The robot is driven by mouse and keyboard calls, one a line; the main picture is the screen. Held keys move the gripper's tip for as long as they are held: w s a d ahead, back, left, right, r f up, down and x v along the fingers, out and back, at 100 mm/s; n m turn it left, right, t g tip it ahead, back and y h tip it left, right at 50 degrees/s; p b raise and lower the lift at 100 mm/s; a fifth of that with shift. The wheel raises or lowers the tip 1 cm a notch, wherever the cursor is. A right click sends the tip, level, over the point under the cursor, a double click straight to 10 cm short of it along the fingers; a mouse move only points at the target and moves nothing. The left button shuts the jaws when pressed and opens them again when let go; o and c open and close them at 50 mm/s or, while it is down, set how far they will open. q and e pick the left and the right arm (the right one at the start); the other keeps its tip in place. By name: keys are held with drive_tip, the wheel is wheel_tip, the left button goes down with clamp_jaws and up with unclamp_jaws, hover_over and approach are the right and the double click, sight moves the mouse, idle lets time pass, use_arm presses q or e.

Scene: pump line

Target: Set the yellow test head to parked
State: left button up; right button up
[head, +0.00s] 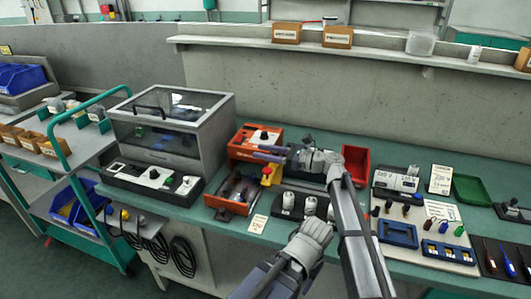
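A yellow block (267,174), which I take for the yellow test head, with a small red part on it, stands at the right side of an orange-red fixture (232,202) on the green bench. My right gripper (268,152) reaches over from the right. Its dark fingers point left, just above and behind the yellow block; a gap between them or contact with the block is not clear. My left gripper (316,228) is low in the middle, in front of a black holder with white cylinders (288,201); its fingertips are not clear.
An orange-red box unit (263,135) stands behind the fixture. A clear-lidded enclosure (172,120) is at left, with a control panel (152,177) before it. A red bin (355,163) and a parts board (455,240) are at right. A shelf runs above.

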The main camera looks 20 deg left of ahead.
drive_tip(key=shift+o, duration=0.3)
drive_tip(key=shift+d, duration=0.1)
drive_tip(key=d, duration=0.7)
drive_tip(key=shift+d, duration=0.4)
